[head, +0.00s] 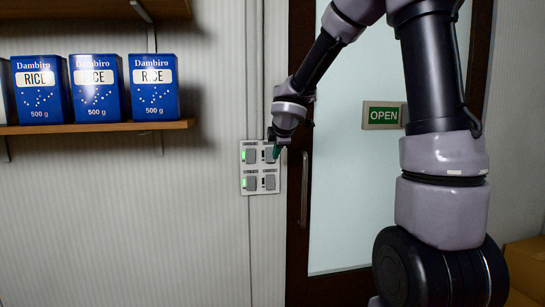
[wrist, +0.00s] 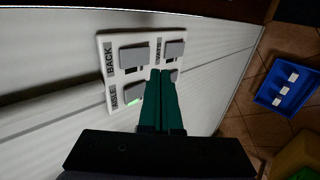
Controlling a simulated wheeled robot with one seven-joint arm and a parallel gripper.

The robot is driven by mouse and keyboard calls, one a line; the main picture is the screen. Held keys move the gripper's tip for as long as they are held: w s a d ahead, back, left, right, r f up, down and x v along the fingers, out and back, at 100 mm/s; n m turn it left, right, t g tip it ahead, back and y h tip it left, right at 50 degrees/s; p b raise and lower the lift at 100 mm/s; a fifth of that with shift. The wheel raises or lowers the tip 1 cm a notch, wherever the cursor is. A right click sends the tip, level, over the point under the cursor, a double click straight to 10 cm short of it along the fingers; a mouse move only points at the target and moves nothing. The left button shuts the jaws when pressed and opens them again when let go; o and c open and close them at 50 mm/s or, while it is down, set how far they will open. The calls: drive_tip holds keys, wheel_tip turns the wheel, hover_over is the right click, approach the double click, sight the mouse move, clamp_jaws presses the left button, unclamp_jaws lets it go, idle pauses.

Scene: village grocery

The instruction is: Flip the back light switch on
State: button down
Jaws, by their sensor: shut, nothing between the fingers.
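A white panel (head: 260,190) with two rows of grey switches is on the wall left of the door. In the wrist view the same panel (wrist: 105,50) appears turned sideways, and the label BACK stands beside one switch. This back switch (wrist: 137,57) is the upper right one in the head view (head: 270,155), partly covered by my gripper. Its small indicator is dark. My gripper (head: 276,153) is shut and empty, its green fingertips (wrist: 161,71) close in front of the panel, beside the back switch. I cannot tell whether they touch it.
The left two switches show green lights in the head view; the lower right one (head: 269,182) is dark. A brown door frame (head: 296,235) stands right of the panel. A shelf (head: 100,128) with blue rice boxes is left. A blue crate (wrist: 284,88) stands on the floor.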

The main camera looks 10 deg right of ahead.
sight(271, 157)
drive_tip(key=shift+w+f, duration=0.4)
drive_tip(key=shift+w, duration=0.6)
drive_tip(key=shift+w+f, duration=0.35)
drive_tip(key=shift+w, duration=0.6)
drive_tip(key=shift+w+f, duration=0.4)
drive_tip(key=shift+w, duration=0.6)
drive_tip(key=shift+w+f, duration=0.1)
drive_tip(key=shift+w, duration=0.1)
drive_tip(key=shift+r, duration=0.85)
drive_tip(key=shift+s, duration=0.15)
